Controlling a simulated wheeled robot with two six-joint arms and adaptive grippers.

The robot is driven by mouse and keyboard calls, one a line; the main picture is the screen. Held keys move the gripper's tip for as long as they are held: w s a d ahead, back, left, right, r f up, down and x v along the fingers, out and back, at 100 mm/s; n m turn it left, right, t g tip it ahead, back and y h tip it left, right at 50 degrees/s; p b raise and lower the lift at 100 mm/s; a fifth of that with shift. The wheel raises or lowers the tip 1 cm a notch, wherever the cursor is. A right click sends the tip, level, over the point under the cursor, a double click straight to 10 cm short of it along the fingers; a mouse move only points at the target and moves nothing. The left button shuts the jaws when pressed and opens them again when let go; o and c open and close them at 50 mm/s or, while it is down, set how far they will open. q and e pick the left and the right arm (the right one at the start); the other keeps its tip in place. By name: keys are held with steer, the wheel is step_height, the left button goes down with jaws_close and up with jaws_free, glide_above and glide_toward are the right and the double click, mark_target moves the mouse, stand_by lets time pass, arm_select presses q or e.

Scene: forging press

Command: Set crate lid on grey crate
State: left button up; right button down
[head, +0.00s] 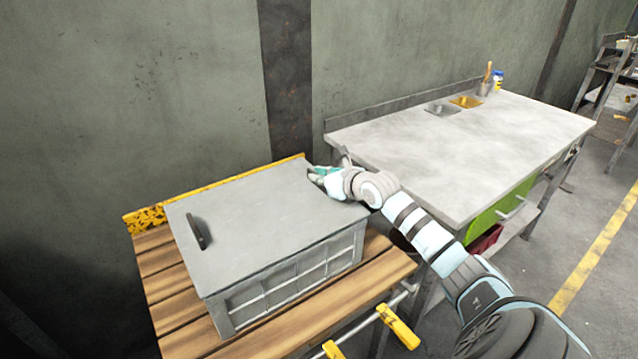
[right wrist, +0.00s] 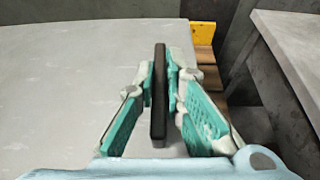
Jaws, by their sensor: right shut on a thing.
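The grey crate (head: 292,281) stands on a wooden slatted surface in the head view. The flat grey crate lid (head: 262,218) lies over its top, roughly lined up with the walls; I cannot tell whether it is fully seated. One dark handle (head: 197,232) stands at the lid's left end. My right gripper (head: 318,177) is at the lid's right end. In the right wrist view, its teal fingers (right wrist: 162,82) are shut on the other dark handle (right wrist: 158,115), one on each side. The crate's far walls are hidden. My left gripper is out of view.
The slatted wooden cart (head: 175,285) has a yellow back rail (head: 235,180) and yellow-gripped handles (head: 398,326) in front. A grey workbench (head: 470,145) with small trays and a brush pot stands close on the right. A wall is behind.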

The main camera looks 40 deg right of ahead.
steer(key=shift+w+f, duration=0.1)
steer(key=shift+f, duration=0.35)
steer(key=c, duration=2.1)
jaws_free()
steer(key=shift+f, duration=0.1)
steer(key=shift+c, duration=0.2)
steer(key=o, duration=0.5)
steer(key=shift+c, duration=0.2)
